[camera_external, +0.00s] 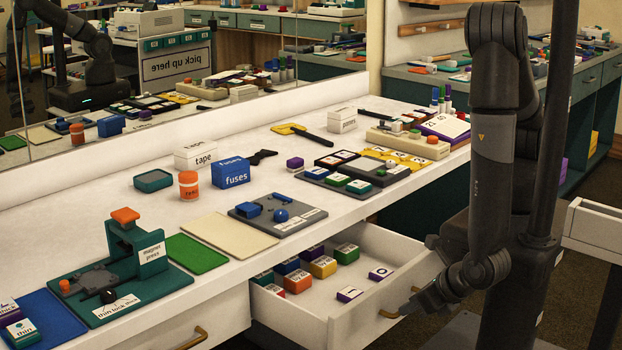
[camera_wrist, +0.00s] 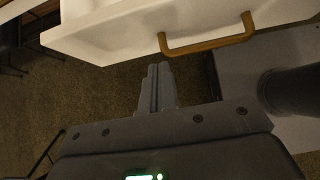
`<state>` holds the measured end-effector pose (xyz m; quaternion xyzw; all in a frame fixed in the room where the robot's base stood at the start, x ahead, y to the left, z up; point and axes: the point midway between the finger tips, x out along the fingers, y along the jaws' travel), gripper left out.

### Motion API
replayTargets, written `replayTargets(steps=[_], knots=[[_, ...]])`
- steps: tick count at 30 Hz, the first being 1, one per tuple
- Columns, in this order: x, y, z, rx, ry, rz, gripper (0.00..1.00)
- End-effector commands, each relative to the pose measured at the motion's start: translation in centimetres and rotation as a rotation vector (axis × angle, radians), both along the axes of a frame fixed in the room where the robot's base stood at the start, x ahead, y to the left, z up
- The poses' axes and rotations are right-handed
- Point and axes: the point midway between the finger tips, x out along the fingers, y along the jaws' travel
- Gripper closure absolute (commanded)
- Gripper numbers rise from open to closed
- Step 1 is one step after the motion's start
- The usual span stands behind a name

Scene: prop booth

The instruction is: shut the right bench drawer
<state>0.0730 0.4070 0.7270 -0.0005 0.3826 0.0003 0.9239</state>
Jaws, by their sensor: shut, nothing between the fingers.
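The right bench drawer (camera_external: 362,322) is white and stands pulled out from under the bench, with several colored labelled blocks (camera_external: 298,280) inside. Its brass handle (camera_external: 388,314) is on the front face. My gripper (camera_external: 412,304) is close in front of the drawer front, near the handle, and partly blends with the dark arm in the external view. In the wrist view, my shut, empty fingers (camera_wrist: 158,66) point at the drawer front (camera_wrist: 110,30), just below the left end of the handle (camera_wrist: 207,46). I cannot tell whether they touch it.
The white bench top (camera_external: 340,205) above holds a press (camera_external: 135,250), a fuses box (camera_external: 231,172), trays and tools. Another drawer handle (camera_external: 194,338) shows at the lower left, its drawer flush. A white surface (camera_external: 594,225) stands at the right. Carpet is open below the drawer.

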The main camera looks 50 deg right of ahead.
Motion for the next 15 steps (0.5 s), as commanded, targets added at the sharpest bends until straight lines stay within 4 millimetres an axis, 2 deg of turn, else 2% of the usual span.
replayTargets(steps=[2, 7, 15], knots=[[1.2, -0.1, -1.2, -0.003, -0.001, -0.001, 1.0], [3.7, 0.0, -0.9, 0.001, -0.001, -0.002, 1.0], [4.9, 0.0, -0.8, 0.001, 0.001, -0.001, 1.0]])
